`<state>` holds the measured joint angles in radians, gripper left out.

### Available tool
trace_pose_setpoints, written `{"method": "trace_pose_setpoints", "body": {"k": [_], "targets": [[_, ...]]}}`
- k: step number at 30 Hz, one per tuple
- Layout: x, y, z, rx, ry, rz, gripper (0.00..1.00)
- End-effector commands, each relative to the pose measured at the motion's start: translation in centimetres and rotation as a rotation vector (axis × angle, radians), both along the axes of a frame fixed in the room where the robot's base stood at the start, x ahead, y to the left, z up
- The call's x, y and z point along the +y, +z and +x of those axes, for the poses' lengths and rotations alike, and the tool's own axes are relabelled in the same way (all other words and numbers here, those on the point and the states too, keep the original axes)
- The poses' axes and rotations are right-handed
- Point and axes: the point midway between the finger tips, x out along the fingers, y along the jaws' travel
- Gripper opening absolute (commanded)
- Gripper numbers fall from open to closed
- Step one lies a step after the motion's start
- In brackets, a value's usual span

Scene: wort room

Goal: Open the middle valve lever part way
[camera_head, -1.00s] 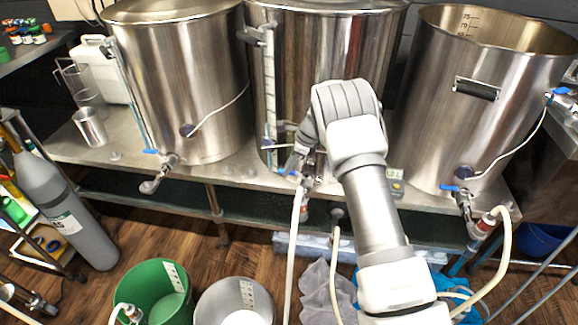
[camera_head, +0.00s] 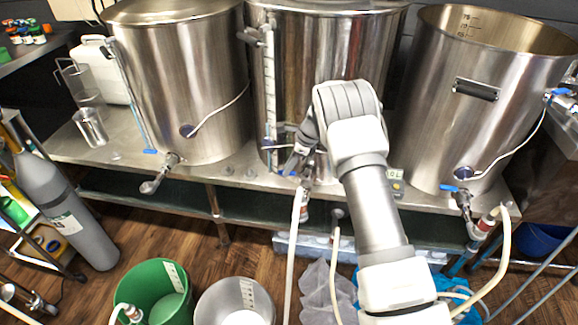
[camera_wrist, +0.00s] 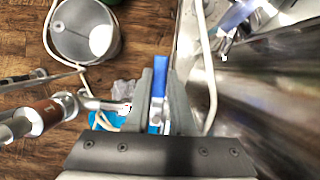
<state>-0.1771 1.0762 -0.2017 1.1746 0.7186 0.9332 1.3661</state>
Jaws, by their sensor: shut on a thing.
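The middle steel kettle (camera_head: 345,45) stands on the bench between two others. Its valve is low on the front, partly hidden by my gripper (camera_head: 296,160), which reaches down to it. In the wrist view the blue lever (camera_wrist: 158,88) lies between the two grey fingers of my gripper (camera_wrist: 160,82). The fingers are shut on the lever. The valve body under the lever is mostly hidden by the gripper. A pale hose (camera_head: 295,240) hangs down from this valve.
The left kettle (camera_head: 185,80) and right kettle (camera_head: 480,110) have their own blue levers (camera_head: 151,151) (camera_head: 448,188). A green bucket (camera_head: 155,290) and a steel pot (camera_head: 235,300) stand on the floor in front. A gas cylinder (camera_head: 65,205) stands at left.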

Motion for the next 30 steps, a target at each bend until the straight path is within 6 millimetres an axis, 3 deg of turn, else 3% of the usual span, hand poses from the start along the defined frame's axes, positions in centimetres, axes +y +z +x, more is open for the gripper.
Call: {"method": "trace_pose_setpoints", "body": {"k": [21, 30], "targets": [[-0.3, 0.1, -2.6, 0.0, 0.474, 0.001, 0.0], [-0.5, 0.1, -3.2, -0.001, 0.582, 0.0, 0.0]]}}
